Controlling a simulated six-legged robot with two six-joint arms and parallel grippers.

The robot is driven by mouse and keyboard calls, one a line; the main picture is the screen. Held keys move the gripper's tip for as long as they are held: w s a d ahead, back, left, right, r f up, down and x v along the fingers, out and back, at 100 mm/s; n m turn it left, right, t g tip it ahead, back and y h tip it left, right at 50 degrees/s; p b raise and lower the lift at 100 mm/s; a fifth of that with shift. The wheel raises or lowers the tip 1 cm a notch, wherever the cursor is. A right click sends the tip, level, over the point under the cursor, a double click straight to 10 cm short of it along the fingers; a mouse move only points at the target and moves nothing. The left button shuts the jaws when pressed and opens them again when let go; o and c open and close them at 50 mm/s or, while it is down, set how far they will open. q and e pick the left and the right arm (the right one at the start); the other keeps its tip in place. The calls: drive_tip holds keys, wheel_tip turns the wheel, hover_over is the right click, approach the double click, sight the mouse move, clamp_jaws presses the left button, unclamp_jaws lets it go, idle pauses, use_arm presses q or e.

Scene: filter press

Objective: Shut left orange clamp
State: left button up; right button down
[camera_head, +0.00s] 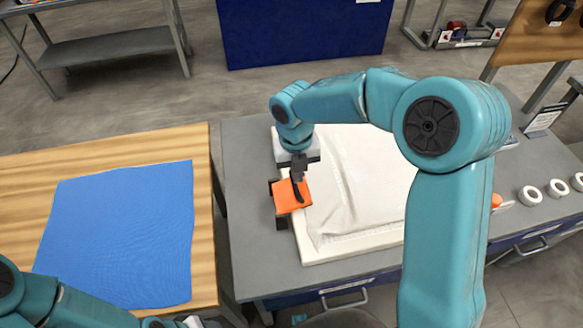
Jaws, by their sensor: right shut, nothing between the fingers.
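The left orange clamp (287,198) sits at the left edge of the white filter press plate (318,249), over a dark bracket. Its orange part looks flat against the plate's edge, but I cannot tell whether it is fully shut. My right gripper (301,194) is shut and empty, pointing down, with its fingertips at the clamp's right side; it seems to touch it. The gripper hides part of the clamp. A bit of orange (496,201) shows on the far side, mostly hidden behind my right arm.
A blue cloth (120,235) lies on the wooden table (208,200) to the left. Several white rolls (530,196) stand at the right of the grey workbench (247,255). A gap separates the two tables. A pale cloth (360,180) covers the plate.

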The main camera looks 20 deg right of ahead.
drive_tip(key=shift+s+d+f, duration=0.15)
drive_tip(key=shift+d+f, duration=0.2)
drive_tip(key=shift+d, duration=0.15)
drive_tip(key=shift+s+d+f, duration=0.15)
drive_tip(key=shift+d+f, duration=0.2)
drive_tip(key=shift+d, duration=0.15)
use_arm(q)
drive_tip(key=shift+d, duration=0.2)
use_arm(e)
drive_tip(key=shift+s+d+f, duration=0.15)
drive_tip(key=shift+d+f, duration=0.55)
drive_tip(key=shift+f, duration=0.05)
use_arm(q)
drive_tip(key=shift+a+r, duration=0.1)
